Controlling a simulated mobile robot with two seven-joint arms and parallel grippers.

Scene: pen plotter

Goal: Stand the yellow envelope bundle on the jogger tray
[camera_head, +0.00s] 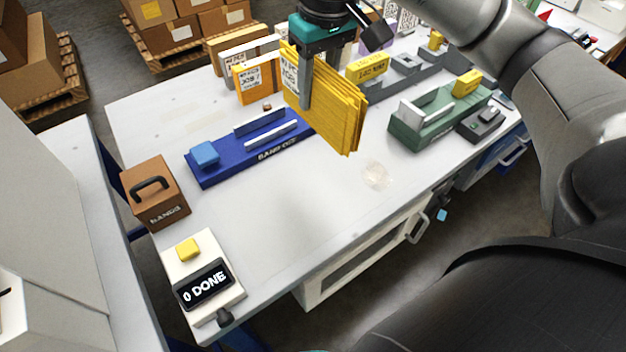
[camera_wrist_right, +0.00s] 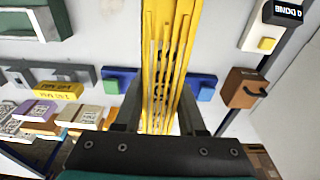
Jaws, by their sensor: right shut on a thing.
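The yellow envelope bundle (camera_head: 335,108) hangs in the air above the table, its sheets upright and slightly fanned. My right gripper (camera_head: 304,98) is shut on its left end from above. In the right wrist view the bundle (camera_wrist_right: 168,55) lies between the two fingers (camera_wrist_right: 160,122). A blue tray (camera_head: 215,172) with an upright plate stands below and left of the bundle. A green tray (camera_head: 408,137) with a pale plate and a yellow block stands to its right. I cannot tell which is the jogger tray. My left gripper is not in view.
A brown handled box (camera_head: 155,195) and a white device (camera_head: 205,285) reading "0 DONE" stand at the left front. Several upright bundles (camera_head: 250,75) line the back edge. A grey rack (camera_head: 405,62) stands behind the green tray.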

